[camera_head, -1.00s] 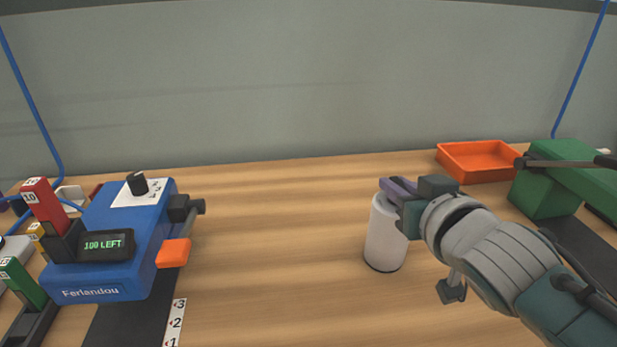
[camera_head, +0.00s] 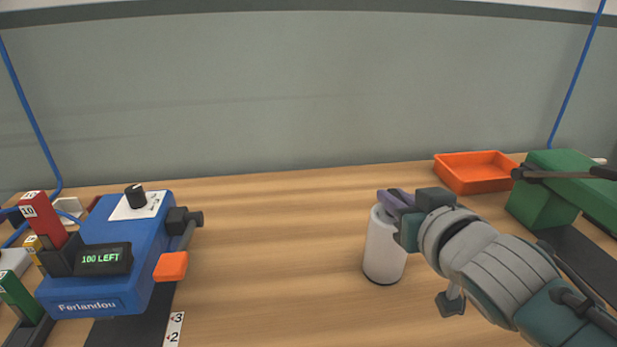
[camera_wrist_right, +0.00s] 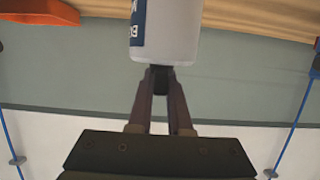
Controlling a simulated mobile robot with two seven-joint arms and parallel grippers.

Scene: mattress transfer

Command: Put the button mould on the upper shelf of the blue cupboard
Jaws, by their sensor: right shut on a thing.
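A white cylinder (camera_head: 385,247) is upright below my right gripper in the head view. In the right wrist view it also shows (camera_wrist_right: 178,30), with part of a dark blue label; the lettering is cut off. I take it to be the button mould. My right gripper (camera_head: 398,200) comes in from the right, its purple fingers over the cylinder's top. In the right wrist view the fingers (camera_wrist_right: 161,77) are shut on a dark knob at the cylinder's end. I cannot tell whether the cylinder's base touches the table. My left gripper and the blue cupboard are not in view.
A blue machine (camera_head: 105,250) reading "100 LEFT" stands at left on the wooden table (camera_head: 270,240). An orange tray (camera_head: 475,187) and a green device (camera_head: 545,205) stand at right. A grey panel (camera_head: 300,100) closes the back. The middle of the table is clear.

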